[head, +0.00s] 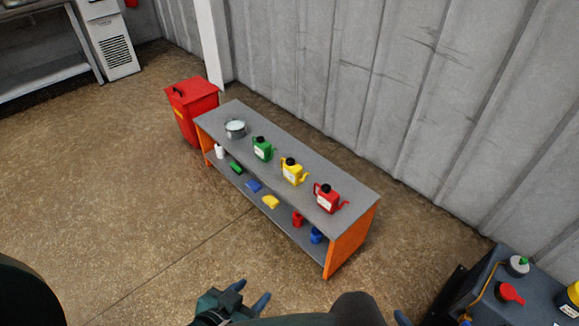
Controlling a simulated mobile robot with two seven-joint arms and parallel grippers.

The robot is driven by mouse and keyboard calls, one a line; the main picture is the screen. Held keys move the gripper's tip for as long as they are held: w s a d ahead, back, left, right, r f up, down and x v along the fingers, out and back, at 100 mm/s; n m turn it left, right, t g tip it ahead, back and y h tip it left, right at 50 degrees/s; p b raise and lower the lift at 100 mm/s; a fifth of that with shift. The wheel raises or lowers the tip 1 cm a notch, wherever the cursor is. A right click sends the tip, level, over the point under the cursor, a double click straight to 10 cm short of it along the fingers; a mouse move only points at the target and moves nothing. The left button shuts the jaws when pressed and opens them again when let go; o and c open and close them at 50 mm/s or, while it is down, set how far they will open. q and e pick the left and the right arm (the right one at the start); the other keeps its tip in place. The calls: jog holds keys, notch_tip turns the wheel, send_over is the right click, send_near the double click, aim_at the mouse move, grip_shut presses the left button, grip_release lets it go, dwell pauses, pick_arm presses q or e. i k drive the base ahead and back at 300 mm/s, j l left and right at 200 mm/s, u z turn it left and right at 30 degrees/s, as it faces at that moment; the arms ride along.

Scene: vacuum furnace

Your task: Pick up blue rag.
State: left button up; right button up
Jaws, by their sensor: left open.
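The blue rag (254,186) lies on the lower shelf of a low grey bench with orange ends (349,241). It sits between a green item and a yellow rag, near the shelf's front edge. My left gripper (253,291) is open and empty. It is in front of the bench, low in the picture and well apart from the rag. Of my right gripper, only what seems to be a fingertip (402,317) shows at the bottom edge; the rest is hidden or out of view.
The lower shelf also holds a white bottle (220,151), green item (236,168), yellow rag (271,201), red item (297,219) and blue item (316,235). A pot (235,128) and coloured cans stand above. Floor is clear in front; a cart (478,284) stands right.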

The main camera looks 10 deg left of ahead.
aim_at(252, 185)
jog(key=u, duration=0.7)
jog(key=z, duration=3.15)
jog(key=u, duration=3.15)
jog(key=i+j+u, duration=0.35)
jog(key=i, duration=0.1)
